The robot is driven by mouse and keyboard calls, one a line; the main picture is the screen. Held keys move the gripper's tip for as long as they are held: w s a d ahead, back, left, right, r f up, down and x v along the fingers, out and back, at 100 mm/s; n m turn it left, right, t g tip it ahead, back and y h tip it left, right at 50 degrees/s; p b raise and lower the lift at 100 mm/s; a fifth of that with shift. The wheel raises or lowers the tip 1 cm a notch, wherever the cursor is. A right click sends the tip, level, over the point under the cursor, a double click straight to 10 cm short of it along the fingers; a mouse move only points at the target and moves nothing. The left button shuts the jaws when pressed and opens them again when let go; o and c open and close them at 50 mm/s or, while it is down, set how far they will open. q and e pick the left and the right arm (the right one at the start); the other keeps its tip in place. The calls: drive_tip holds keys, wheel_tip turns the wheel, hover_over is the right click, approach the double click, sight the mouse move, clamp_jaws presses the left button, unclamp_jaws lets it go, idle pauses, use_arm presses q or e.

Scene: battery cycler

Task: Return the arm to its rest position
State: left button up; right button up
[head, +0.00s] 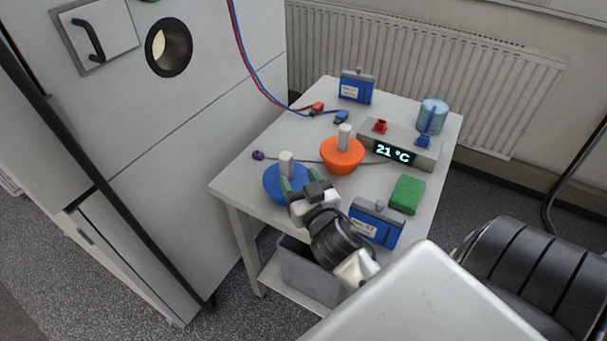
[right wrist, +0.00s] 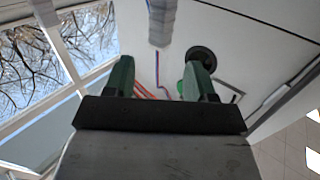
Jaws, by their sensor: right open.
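My right arm comes in from the lower right in the head view. Its gripper (head: 298,180) appears in front of the blue plug with a white handle (head: 270,183). In the right wrist view the two green fingers (right wrist: 164,78) stand apart with nothing between them. That view looks upward past the fingers to a window, the ceiling and the cabinet's round port, so the gripper seems raised above the table. The gripper hides part of the blue plug; I cannot tell the exact gap between them. My left gripper is not in view.
The table (head: 235,180) holds an orange plug (head: 342,158), a green block (head: 407,194), blue battery boxes (head: 376,228), a display unit (head: 400,152) and a blue cylinder (head: 433,113). The cabinet (head: 190,130) stands left; red and blue cables (head: 262,85) hang beside it.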

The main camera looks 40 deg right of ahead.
drive_tip(key=shift+v, duration=1.05)
